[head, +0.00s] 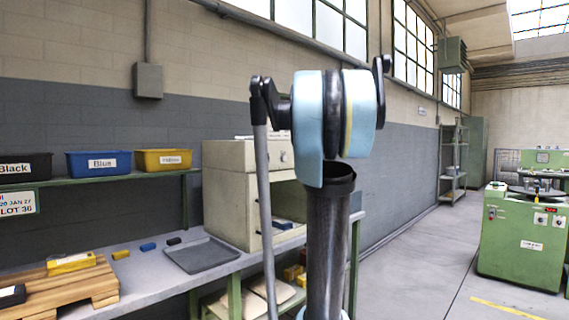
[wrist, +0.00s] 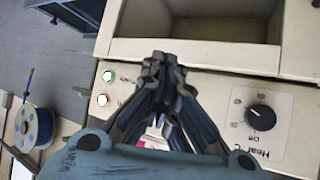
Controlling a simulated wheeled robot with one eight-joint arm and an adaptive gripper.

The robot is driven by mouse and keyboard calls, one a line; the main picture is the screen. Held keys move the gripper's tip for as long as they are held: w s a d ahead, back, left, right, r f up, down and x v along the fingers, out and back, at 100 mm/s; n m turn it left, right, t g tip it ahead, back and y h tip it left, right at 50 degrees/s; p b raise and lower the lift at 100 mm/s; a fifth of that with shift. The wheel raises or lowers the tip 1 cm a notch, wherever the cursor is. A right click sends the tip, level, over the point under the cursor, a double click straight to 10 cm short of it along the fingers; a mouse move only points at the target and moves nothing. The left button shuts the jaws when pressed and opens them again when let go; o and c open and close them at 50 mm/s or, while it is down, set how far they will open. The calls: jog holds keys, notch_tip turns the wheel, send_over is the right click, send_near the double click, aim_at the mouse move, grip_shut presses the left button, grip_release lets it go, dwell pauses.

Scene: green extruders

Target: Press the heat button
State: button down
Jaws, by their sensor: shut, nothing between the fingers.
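My gripper (wrist: 164,68) is shut and empty in the wrist view, its fingertips together in front of a cream control panel (wrist: 215,85). In the head view my gripper is hidden.
An open recess (wrist: 200,35) lies above the panel. A blue spool (wrist: 32,126) stands at left. In the head view, a beige cabinet (head: 225,185) stands on the workbench beside a grey tray (head: 203,254). A green machine (head: 520,240) stands right; floor between is clear.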

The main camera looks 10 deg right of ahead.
jog(key=shift+w+a, duration=0.55)
jog(key=shift+w, duration=0.3)
jog(key=shift+w+a, duration=0.55)
jog(key=shift+w, duration=0.25)
jog(key=shift+w+a, duration=0.55)
jog(key=shift+w, duration=0.3)
jog(key=shift+w+a, duration=0.2)
jog(key=shift+w, duration=0.05)
jog(key=shift+w+a, duration=0.2)
jog(key=shift+w, duration=0.1)
dwell(0.5)
dwell(0.4)
jog(key=shift+s+d, duration=0.45)
jog(key=shift+s, duration=0.2)
jog(key=shift+s+d, duration=0.7)
jog(key=shift+s, duration=0.35)
jog(key=shift+s+d, duration=0.7)
jog(key=shift+s, duration=0.35)
jog(key=shift+a, duration=0.1)
